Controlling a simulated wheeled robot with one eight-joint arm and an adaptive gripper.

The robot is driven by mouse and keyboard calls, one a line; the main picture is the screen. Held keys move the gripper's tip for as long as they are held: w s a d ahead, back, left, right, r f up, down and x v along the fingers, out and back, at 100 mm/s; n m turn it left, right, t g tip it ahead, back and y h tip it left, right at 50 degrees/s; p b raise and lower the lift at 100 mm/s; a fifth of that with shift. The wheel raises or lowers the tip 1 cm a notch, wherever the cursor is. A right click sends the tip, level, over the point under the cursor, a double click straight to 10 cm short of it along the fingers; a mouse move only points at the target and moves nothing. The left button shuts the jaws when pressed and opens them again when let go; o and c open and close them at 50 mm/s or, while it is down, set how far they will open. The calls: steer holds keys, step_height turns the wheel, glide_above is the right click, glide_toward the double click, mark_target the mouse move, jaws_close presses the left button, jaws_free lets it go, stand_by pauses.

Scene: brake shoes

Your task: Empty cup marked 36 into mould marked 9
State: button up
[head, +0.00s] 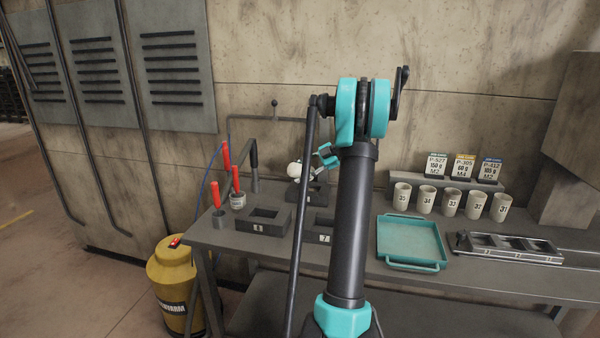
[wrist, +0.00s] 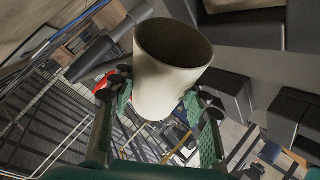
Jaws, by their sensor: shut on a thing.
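My gripper (head: 312,164) is shut on a pale cream cup (wrist: 165,88) above the back left of the bench. The cup also shows in the head view (head: 295,170), small and tilted. Its number is not readable in either view. Its inside looks dark in the wrist view, and I cannot tell what it holds. Below the cup stands a dark mould (head: 297,193), partly hidden by the cup and my arm; its number is not legible. In the wrist view a dark block with a tan patch in its opening lies beyond the cup's rim.
Moulds marked 8 (head: 264,220) and 7 (head: 318,227) stand in front. Red-handled tools (head: 226,158) and a small jar (head: 238,201) are at left. A teal tray (head: 411,240), several numbered cups (head: 450,203) and a metal mould rack (head: 510,248) are at right.

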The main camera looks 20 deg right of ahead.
mark_target(292, 168)
steer(key=shift+s+a+f+n+h, duration=0.15)
steer(key=shift+a+f+n+h, duration=0.35)
steer(key=shift+a+h, duration=0.5)
steer(key=h, duration=0.1)
steer(key=f+h, duration=0.1)
steer(key=shift+s+n+t+h, duration=0.2)
steer(key=shift+n+t+h, duration=0.1)
steer(key=shift+n+h, duration=0.1)
steer(key=h, duration=0.1)
steer(key=n+h, duration=0.1)
steer(key=shift+s+a+f+t+h, duration=0.1)
steer(key=shift+a+f+t+h, duration=0.2)
steer(key=shift+a+f, duration=0.05)
steer(key=h, duration=0.2)
steer(key=a+r+n+t+h, duration=0.1)
steer(key=h, duration=0.1)
steer(key=n+t+h, duration=0.1)
steer(key=h, duration=0.1)
steer(key=shift+s+a+r+h, duration=0.15)
steer(key=shift+h, duration=0.15)
steer(key=r+n+t+h, duration=0.1)
steer(key=r+h, duration=0.1)
steer(key=h, duration=0.1)
steer(key=shift+d+n+t+h, duration=0.2)
steer(key=shift+n+t+h, duration=0.1)
steer(key=shift+n+t, duration=0.1)
steer(key=shift+d+r+n+t+h, duration=0.15)
steer(key=shift+r+n+t+h, duration=0.25)
steer(key=shift+r+h, duration=0.4)
steer(key=shift+f, duration=0.1)
